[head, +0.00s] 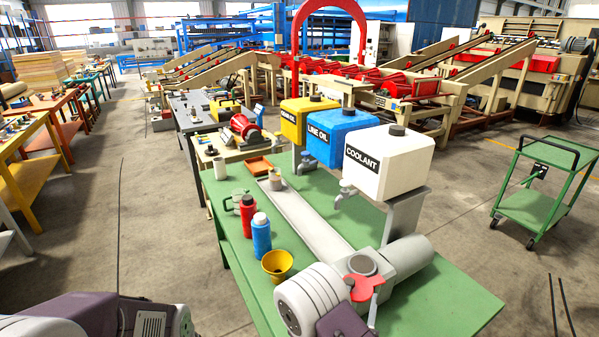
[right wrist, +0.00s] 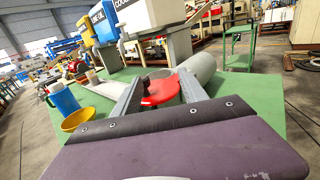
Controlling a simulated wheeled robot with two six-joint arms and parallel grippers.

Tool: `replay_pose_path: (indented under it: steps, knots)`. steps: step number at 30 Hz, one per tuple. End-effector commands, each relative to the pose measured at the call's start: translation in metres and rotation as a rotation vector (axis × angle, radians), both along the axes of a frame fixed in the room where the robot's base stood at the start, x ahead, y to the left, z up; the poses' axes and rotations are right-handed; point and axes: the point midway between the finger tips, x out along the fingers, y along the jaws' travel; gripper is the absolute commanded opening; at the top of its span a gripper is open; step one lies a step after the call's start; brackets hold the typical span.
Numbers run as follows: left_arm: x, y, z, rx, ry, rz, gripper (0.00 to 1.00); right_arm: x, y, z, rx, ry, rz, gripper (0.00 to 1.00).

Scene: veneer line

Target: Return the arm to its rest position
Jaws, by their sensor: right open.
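My right gripper (head: 362,292) is low over the front part of the green bench (head: 450,300). In the right wrist view its two grey fingers (right wrist: 160,92) stand apart, so it is open. A round red piece with a dark knob (right wrist: 160,90) shows between the fingers; it also shows in the head view (head: 366,286). I cannot tell whether the fingers touch it. A grey cylinder (head: 405,256) lies just beyond it. My left arm shows only in part at the lower left of the head view; its fingers are out of view.
A yellow cup (head: 277,264), a blue bottle (head: 261,236) and a red bottle (head: 247,214) stand on the bench left of the gripper. A white coolant tank (head: 388,165) stands behind. A green cart (head: 540,190) is at the right; floor between is clear.

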Motion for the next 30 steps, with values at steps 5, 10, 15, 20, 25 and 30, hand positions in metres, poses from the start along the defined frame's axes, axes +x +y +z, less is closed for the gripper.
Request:
replay_pose_path:
  steps: [5,10,15,20,25,30]
  knots:
    - [0.000,0.000,0.000,0.000,0.000,0.000,0.36,-0.055,-0.107,0.021,0.101,0.007,-0.536,0.50]
    - [0.000,0.000,0.000,0.000,0.000,0.000,0.36,-0.171,-0.156,0.000,0.466,0.015,-1.174,0.50]
    - [0.000,0.000,0.000,0.000,0.000,0.000,0.36,-0.226,-0.089,-0.049,1.144,-0.072,-1.666,0.50]
    - [0.000,0.000,0.000,0.000,0.000,0.000,0.36,-0.166,-0.018,-0.047,1.874,-0.309,-1.801,0.50]
    - [0.000,0.000,0.000,0.000,0.000,0.000,0.36,-0.128,0.000,-0.025,2.195,-0.489,-1.811,0.50]
    - [0.000,0.000,0.000,0.000,0.000,0.000,0.36,-0.147,0.005,-0.031,2.114,-0.472,-1.908,0.50]
